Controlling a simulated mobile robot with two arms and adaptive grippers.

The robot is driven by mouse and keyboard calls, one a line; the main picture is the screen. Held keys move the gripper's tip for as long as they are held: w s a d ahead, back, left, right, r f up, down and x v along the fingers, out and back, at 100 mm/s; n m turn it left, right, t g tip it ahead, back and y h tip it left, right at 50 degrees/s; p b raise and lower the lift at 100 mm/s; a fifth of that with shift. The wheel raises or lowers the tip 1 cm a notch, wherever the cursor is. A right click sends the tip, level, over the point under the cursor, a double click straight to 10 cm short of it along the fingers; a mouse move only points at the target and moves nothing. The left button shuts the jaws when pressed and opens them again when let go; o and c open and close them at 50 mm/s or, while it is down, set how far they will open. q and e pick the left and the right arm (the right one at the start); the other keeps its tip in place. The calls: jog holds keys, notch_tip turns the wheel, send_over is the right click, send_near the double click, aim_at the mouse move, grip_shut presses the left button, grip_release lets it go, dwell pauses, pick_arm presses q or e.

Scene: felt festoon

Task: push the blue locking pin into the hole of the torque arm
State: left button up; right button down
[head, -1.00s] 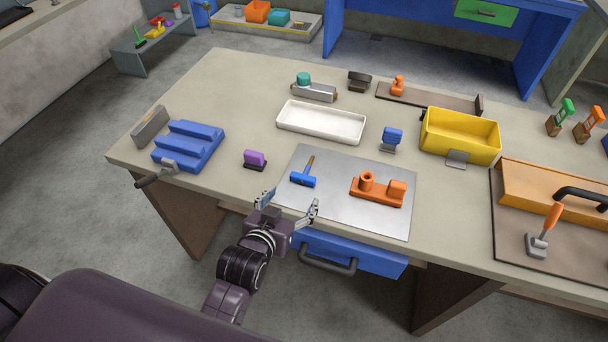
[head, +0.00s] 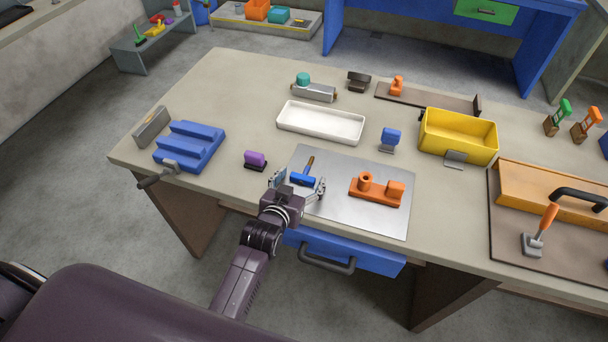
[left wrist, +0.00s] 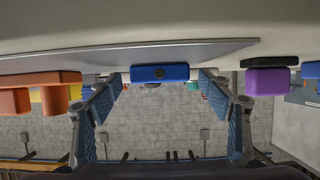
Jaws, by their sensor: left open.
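The blue locking pin (head: 302,180) lies on the metal sheet, its blue crosspiece toward me and its brown shank pointing away. The orange torque arm (head: 375,192) lies to its right on the same sheet, with a round upright boss with a hole at its left end and a block at its right. My left gripper (head: 299,186) is open, its fingers on either side of the pin's blue crosspiece. In the left wrist view, the pin's blue crosspiece (left wrist: 160,73) shows between the spread fingers, and the orange torque arm (left wrist: 40,92) is at the left. My right gripper is out of view.
The metal sheet (head: 345,215) lies at the table's front edge. A purple-topped piece (head: 256,159) stands left of the gripper. A white tray (head: 320,123), a blue-topped piece (head: 390,138) and a yellow bin (head: 457,135) stand farther back. A blue drawer (head: 345,252) is below the front edge.

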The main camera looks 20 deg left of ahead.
pick_arm(q)
jog(key=shift+s, duration=0.1)
jog(key=c, duration=1.3)
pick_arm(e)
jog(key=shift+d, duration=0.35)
pick_arm(q)
jog(key=shift+o, duration=0.2)
jog(key=shift+r, duration=0.15)
notch_tip(320, 180, up, 20)
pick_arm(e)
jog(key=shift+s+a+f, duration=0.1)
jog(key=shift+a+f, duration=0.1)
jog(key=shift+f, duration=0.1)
pick_arm(q)
jog(key=s+a+f+m+g+h+b, duration=0.1)
jog(key=s+a+f+m+h, duration=0.1)
jog(key=s+f+m+h, duration=0.3)
jog(key=s+r+m+g+h, duration=0.2)
jog(key=s, duration=0.4)
jog(key=s+r+m+g+h+b, duration=0.1)
jog(key=s+r+m+g+h, duration=0.1)
jog(key=s, duration=0.3)
jog(key=shift+s+r+m+g+h, duration=0.3)
jog(key=shift+s+m+g+h, duration=0.15)
jog(key=shift+m+h, duration=0.35)
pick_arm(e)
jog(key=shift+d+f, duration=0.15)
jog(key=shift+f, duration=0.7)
